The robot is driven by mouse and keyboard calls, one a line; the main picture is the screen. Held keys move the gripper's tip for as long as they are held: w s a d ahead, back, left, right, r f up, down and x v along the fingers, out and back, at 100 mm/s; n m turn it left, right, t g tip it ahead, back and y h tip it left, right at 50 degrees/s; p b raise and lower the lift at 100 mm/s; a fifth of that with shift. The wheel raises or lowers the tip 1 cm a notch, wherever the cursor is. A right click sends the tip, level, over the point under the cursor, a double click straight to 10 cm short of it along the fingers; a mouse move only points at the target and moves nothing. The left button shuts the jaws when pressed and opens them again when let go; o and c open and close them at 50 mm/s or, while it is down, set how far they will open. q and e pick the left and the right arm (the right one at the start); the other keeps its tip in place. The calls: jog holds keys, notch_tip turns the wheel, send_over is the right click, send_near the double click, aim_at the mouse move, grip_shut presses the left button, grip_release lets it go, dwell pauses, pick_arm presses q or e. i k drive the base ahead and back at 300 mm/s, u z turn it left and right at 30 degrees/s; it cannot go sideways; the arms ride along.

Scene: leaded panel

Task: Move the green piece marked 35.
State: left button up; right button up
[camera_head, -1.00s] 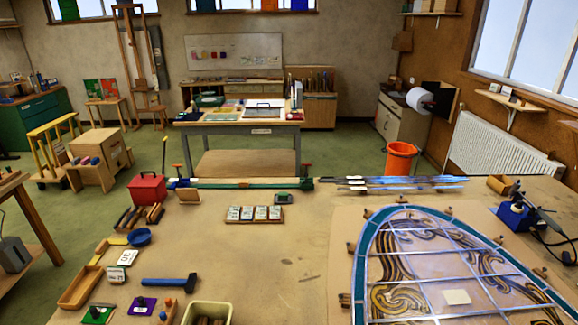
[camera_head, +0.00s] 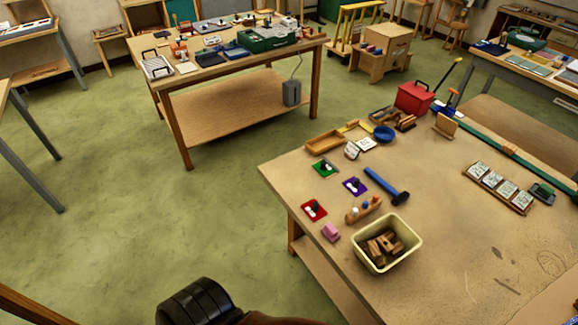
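A small green square piece (camera_head: 318,164) lies flat on the left part of the near workbench, with a dark knob and a white spot on it. Any number on it is too small to read. A purple piece (camera_head: 349,184) of the same kind lies to its lower right, and a red one (camera_head: 310,217) lies below it near the bench's left edge. Neither of my grippers can be made out in this view.
The blue-handled hammer (camera_head: 385,185), a cream bin (camera_head: 362,255) of wooden blocks, a pink block (camera_head: 330,233) and a wooden tray (camera_head: 322,143) surround the pieces. Green floor (camera_head: 150,220) lies open left of the bench. Another table (camera_head: 165,93) stands beyond it.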

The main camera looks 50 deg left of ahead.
aim_at(323, 168)
jog(key=u, duration=2.65)
jog(key=i, duration=2.6)
jog(key=z, duration=3)
